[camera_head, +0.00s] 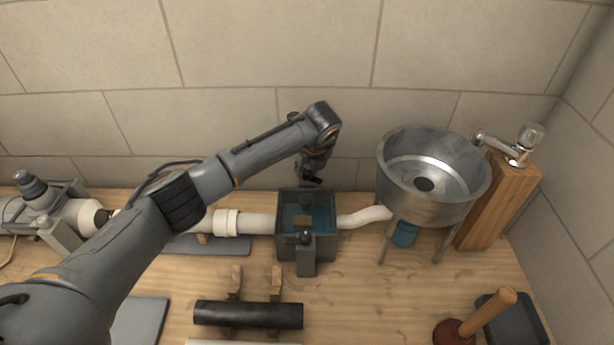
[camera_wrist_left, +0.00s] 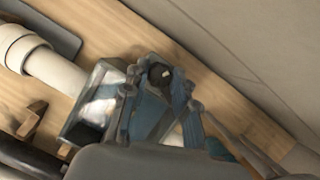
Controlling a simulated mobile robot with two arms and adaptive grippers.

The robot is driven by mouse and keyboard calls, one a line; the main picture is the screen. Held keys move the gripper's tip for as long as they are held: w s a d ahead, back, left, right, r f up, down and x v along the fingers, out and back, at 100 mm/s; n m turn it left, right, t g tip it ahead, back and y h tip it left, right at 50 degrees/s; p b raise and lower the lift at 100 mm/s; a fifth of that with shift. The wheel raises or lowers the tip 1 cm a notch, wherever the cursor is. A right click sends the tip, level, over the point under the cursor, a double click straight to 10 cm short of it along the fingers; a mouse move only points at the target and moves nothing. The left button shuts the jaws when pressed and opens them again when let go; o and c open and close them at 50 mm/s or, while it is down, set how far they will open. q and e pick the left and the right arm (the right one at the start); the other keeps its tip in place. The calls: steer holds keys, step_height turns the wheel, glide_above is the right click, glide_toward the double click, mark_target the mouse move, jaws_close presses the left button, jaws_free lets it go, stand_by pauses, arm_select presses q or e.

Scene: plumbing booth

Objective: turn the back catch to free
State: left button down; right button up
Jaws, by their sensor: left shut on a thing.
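A grey open-topped box (camera_head: 287,250) with a blue inside stands in the pipe line near the middle of the bench. A dark front catch (camera_head: 304,238) sits at its near side. My left gripper (camera_head: 311,182) points down at the box's back edge. In the left wrist view, a dark round knob, the back catch (camera_wrist_left: 159,74), lies between the fingers of the left gripper (camera_wrist_left: 160,88), which is shut on it. In the head view the gripper mostly hides the back catch, and its exact turn cannot be told. My right gripper is not in view.
White pipe (camera_head: 255,223) enters the box from the left and another leaves at right towards a metal basin (camera_head: 430,205) on legs. A black tube (camera_head: 248,315) rests on wooden supports in front. The tiled wall is close behind the box.

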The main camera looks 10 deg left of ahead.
arm_select(q)
steer(key=n+b, duration=0.2)
steer(key=n+g+y+b, duration=0.1)
steer(key=shift+w+d+f+n+b, duration=0.1)
steer(key=shift+d+f+n+b, duration=0.1)
steer(key=shift+n+b, duration=0.2)
steer(key=shift+r+n+g+b, duration=0.15)
steer(key=shift+n+g+b, duration=0.15)
steer(key=shift+n+b, duration=0.35)
steer(key=c, duration=1.1)
jaws_free()
steer(key=shift+o, duration=0.2)
steer(key=v, duration=1.2)
steer(key=shift+d, duration=0.25)
